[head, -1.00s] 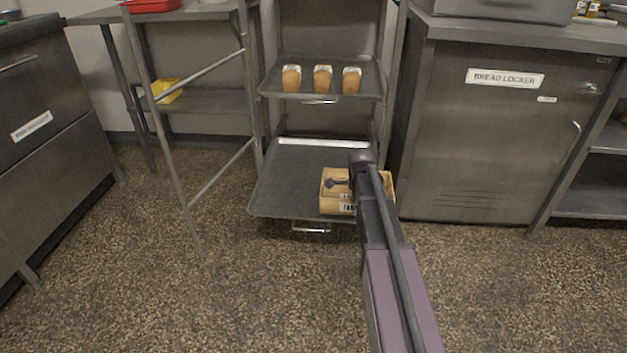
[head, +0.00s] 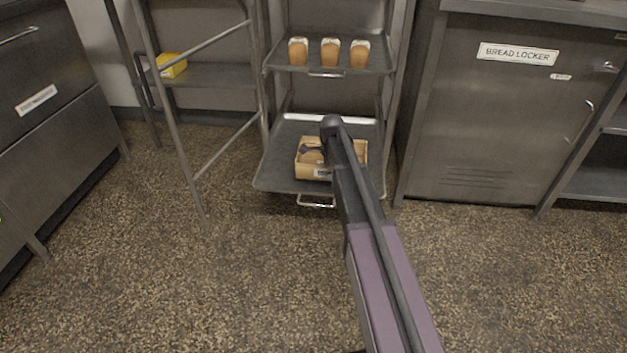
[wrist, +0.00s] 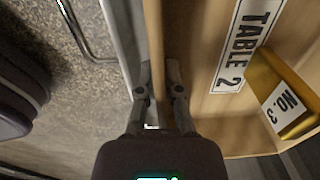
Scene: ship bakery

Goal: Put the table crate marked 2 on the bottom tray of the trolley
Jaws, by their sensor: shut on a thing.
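The pale wooden crate (head: 306,170) is at the bottom tray (head: 276,168) of the trolley, over its front middle part. I cannot tell whether it rests on the tray or hangs just above it. In the wrist view the crate (wrist: 190,45) shows a "TABLE 2" label and a golden block marked "NO. 3" (wrist: 285,95). My gripper (wrist: 160,84) is shut on the crate's wall, one finger on each side. In the head view my arm hides part of the crate, and the fingers show only partly.
The upper tray (head: 345,66) close above holds three loaves. The bread locker (head: 490,130) stands to the right. The floor in front is clear.

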